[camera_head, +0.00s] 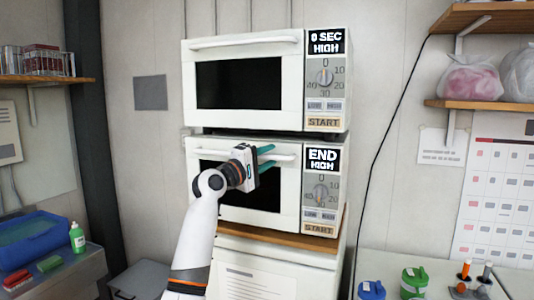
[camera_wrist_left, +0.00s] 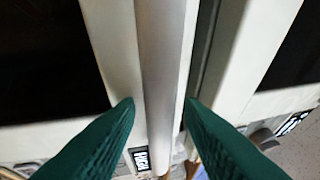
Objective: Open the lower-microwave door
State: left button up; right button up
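The lower microwave (camera_head: 318,218) is white, with a dark window and a display reading END HIGH; its door looks closed. Its pale handle bar (camera_head: 285,157) runs across the top of the door. My left gripper (camera_head: 266,158) is at the handle, its teal fingers pointing to the door, and its body hides part of the door and handle. In the left wrist view the handle bar (camera_wrist_left: 160,60) runs between the two green fingertips of my left gripper (camera_wrist_left: 158,103). The fingers are apart, with no clear contact on the bar. My right gripper is not in view.
A wooden shelf (camera_head: 335,246) carries the lower microwave. A counter with bottles (camera_head: 415,280) is at right, and a blue bin (camera_head: 35,238) is at left.

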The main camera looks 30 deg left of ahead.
pick_arm(q)
jog(key=shift+w, duration=0.1)
grip_shut()
dwell(0.3)
